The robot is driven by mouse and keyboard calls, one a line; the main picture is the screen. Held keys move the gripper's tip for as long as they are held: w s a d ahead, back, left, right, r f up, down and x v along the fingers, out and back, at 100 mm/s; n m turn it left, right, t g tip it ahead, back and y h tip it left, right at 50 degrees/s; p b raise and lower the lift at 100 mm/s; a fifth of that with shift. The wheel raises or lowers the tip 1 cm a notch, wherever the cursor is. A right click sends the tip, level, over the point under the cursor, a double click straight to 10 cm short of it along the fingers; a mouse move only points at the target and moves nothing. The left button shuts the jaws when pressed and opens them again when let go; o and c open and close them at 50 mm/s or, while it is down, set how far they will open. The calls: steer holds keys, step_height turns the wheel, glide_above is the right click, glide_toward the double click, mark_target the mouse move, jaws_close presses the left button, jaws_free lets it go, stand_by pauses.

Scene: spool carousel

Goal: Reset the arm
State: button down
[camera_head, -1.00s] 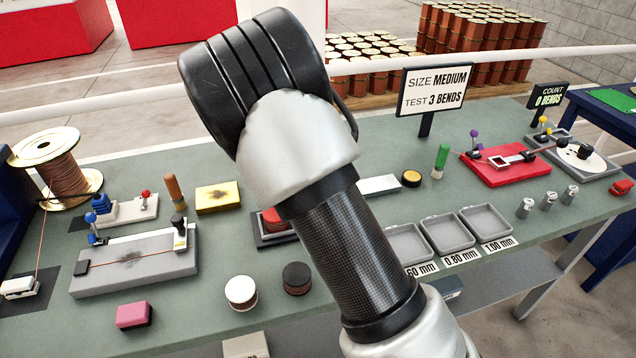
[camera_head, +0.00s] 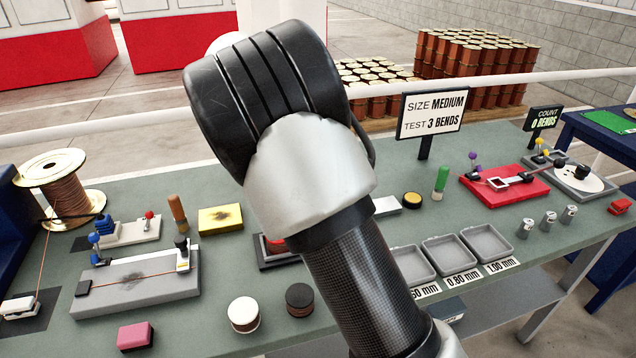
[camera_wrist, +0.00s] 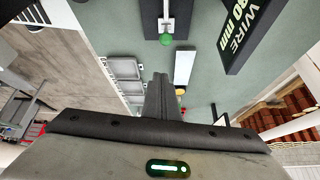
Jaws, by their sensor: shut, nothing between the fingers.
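My arm rises across the middle of the head view, its black and silver elbow above the bench. My gripper is not visible in the head view. In the wrist view my gripper (camera_wrist: 162,82) has its two dark fingers together with nothing between them. It points out over the green-grey bench top (camera_wrist: 215,85), between the grey trays (camera_wrist: 125,68) and a white block (camera_wrist: 184,66). The fingers do not visibly touch anything. A green knob (camera_wrist: 166,40) on a dark-based device lies beyond the fingertips.
The bench carries a wire spool (camera_head: 68,190), a grey bending fixture (camera_head: 135,290), pucks (camera_head: 243,313), a red fixture (camera_head: 505,184) and small metal cylinders (camera_head: 549,219). A sign (camera_head: 432,115) stands at the back. A dark wire sign (camera_wrist: 243,30) stands near the gripper.

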steer(key=shift+r, duration=0.15)
steer(key=s+d+r+n+y+p, duration=0.2)
steer(key=s+d+r+n+y, duration=0.15)
steer(key=s+d+r, duration=0.3)
steer(key=s+d+r+n+t+y+p, duration=0.1)
steer(key=s+r+n+t, duration=0.1)
steer(key=s+n, duration=0.5)
steer(key=s+d+r+n+t+y+p, duration=0.1)
steer(key=s+r+n, duration=0.4)
steer(key=s, duration=1)
steer(key=shift+s+d+n+t+y+p, duration=0.15)
steer(key=shift+d+n+t+y+p, duration=0.25)
steer(key=shift+n+t+p, duration=0.5)
